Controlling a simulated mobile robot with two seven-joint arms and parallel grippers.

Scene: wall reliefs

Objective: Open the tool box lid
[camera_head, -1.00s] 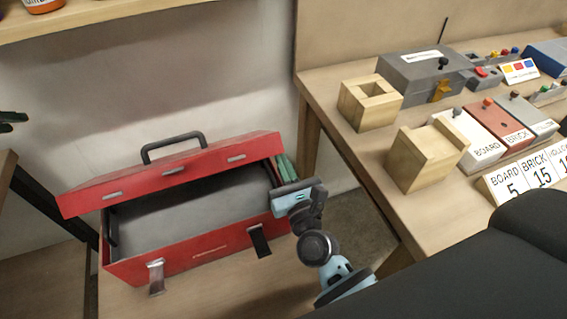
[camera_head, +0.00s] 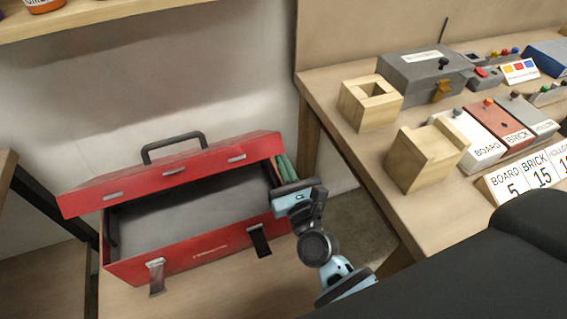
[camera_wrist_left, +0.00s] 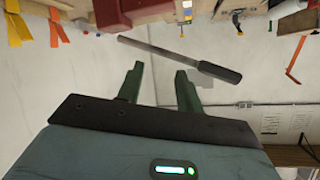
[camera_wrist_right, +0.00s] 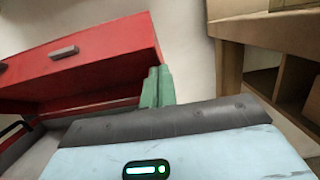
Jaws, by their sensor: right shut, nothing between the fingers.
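The red tool box (camera_head: 200,255) stands on a wooden surface at the left of the head view. Its red lid (camera_head: 190,172), with a dark carry handle on top, is raised, and the grey inside shows below it. Two latches hang at its front. My right gripper (camera_head: 284,166) is at the box's right side, green fingers shut and empty, close to the lid's right end; contact cannot be told. The lid also shows beside the fingers in the right wrist view (camera_wrist_right: 90,58). My left gripper (camera_wrist_left: 158,75) is open, fingers apart, away from the box.
A wooden table (camera_head: 345,150) at the right holds wooden blocks (camera_head: 428,155), a grey box (camera_head: 425,75) and label cards. A shelf (camera_head: 100,18) runs above the tool box. In the left wrist view, a dark-handled tool (camera_wrist_left: 215,70) appears beyond the open fingers.

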